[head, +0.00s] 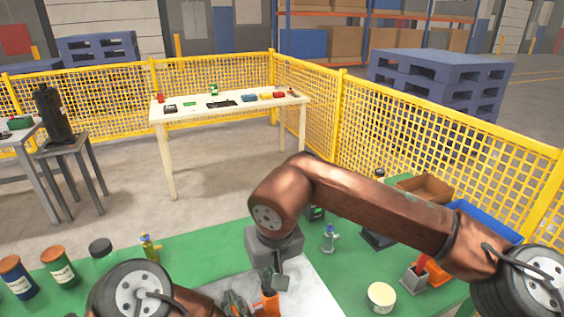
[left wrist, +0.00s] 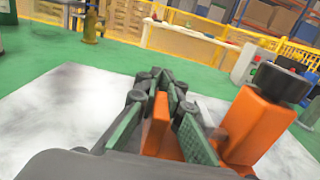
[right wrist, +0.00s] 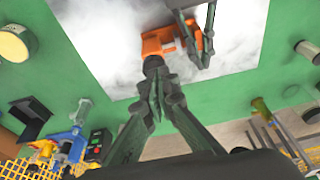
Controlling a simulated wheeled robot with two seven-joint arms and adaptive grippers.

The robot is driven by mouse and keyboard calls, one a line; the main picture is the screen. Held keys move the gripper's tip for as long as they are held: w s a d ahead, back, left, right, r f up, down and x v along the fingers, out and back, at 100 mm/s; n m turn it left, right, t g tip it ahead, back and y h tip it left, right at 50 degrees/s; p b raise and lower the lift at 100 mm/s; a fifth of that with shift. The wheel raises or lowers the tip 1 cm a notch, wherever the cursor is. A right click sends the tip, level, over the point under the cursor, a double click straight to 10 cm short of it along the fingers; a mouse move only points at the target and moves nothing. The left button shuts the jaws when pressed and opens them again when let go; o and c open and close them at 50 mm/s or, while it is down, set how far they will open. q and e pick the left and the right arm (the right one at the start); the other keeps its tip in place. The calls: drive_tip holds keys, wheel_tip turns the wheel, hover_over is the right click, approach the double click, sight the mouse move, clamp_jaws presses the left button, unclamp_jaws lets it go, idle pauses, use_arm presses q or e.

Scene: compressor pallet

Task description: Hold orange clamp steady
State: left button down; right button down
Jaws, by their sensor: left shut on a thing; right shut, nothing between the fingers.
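The orange clamp (head: 269,304) sits on a pale plate (right wrist: 95,30) on the green table. In the left wrist view its orange body (left wrist: 255,125) carries a black round knob on top, and an upright orange part stands between my left fingers. My left gripper (left wrist: 170,95) is shut on that part. In the right wrist view the clamp (right wrist: 160,40) lies just beyond my right fingertips, with my left gripper (right wrist: 203,45) at its right side. My right gripper (right wrist: 155,75) is shut and empty, close to the clamp; whether it touches cannot be told. My right arm hides part of the table.
A round pale tub (head: 381,296) and an orange-and-grey device (head: 420,275) stand on the right. Several jars (head: 58,265) and a small valve-like part (head: 149,247) stand on the left. Yellow mesh fencing (head: 410,120) and a white table (head: 232,107) lie behind.

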sight(277, 293)
drive_tip(key=shift+s+d+x, duration=0.1)
drive_tip(key=shift+s+x, duration=0.15)
drive_tip(key=shift+x, duration=0.85)
drive_tip(key=shift+s+d+x, duration=0.1)
drive_tip(key=shift+s+x, duration=0.15)
drive_tip(key=shift+x, duration=0.9)
drive_tip(key=shift+s+d+x, duration=0.1)
drive_tip(key=shift+s+x, duration=0.15)
drive_tip(key=shift+x, duration=0.85)
drive_tip(key=shift+w+f, duration=0.15)
drive_tip(key=shift+f, duration=0.05)
drive_tip(key=shift+d, duration=0.3)
drive_tip(key=shift+w+d, duration=0.15)
drive_tip(key=shift+d, duration=0.2)
drive_tip(key=shift+d, duration=0.2)
drive_tip(key=shift+w+d, duration=0.45)
drive_tip(key=shift+s+d, duration=0.1)
